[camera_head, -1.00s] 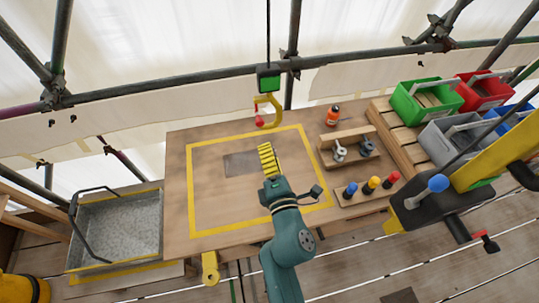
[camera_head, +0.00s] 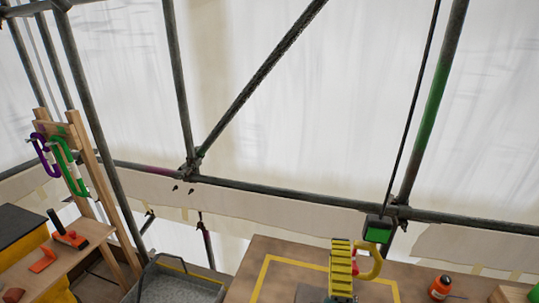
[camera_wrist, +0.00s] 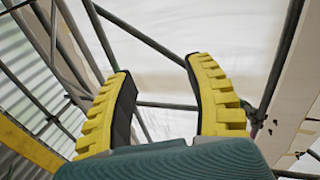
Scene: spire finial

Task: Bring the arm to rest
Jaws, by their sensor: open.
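My gripper (camera_head: 341,262) shows at the bottom of the head view, its yellow ribbed fingers upright in front of the workbench. In the wrist view my gripper (camera_wrist: 160,70) is open, with two yellow ribbed fingers well apart and nothing between them. Behind the fingers are only white sheeting and scaffold poles. Most of my arm is below the edge of the head view.
The yellow hook (camera_head: 376,262) hangs under a green-faced block (camera_head: 377,230), close to my gripper in the picture. A metal tray (camera_head: 180,283) is to the left.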

